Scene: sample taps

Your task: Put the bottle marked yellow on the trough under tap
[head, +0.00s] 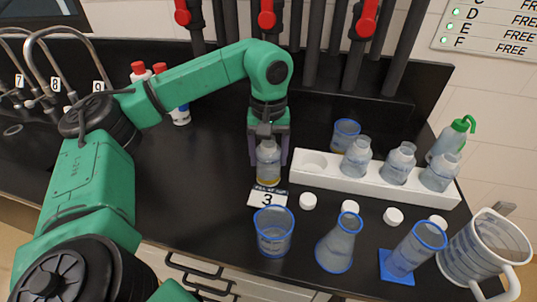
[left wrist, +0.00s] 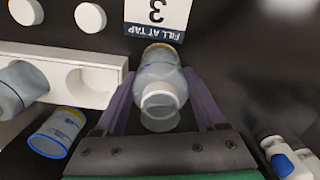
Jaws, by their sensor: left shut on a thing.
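A clear bottle (head: 268,160) with a yellow band around its base is between the purple fingers of my left gripper (head: 269,150). It also shows in the left wrist view (left wrist: 160,85), with its yellow band at the far end and a white ring at its neck. My left gripper is shut on it, behind a card (head: 267,197) with a 3 that reads FILL AT TAP in the left wrist view. The bottle is upright; I cannot tell whether its base touches the counter. Curved metal taps (head: 45,62) marked 7, 8 and 9 stand at the far left. My right gripper is not in view.
A white rack (head: 315,181) with one empty hole and several bottles stands right of the gripper. Beakers, a flask (head: 339,243), loose white caps (head: 308,201) and a jug (head: 480,250) fill the front right. The counter's left-middle is clear.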

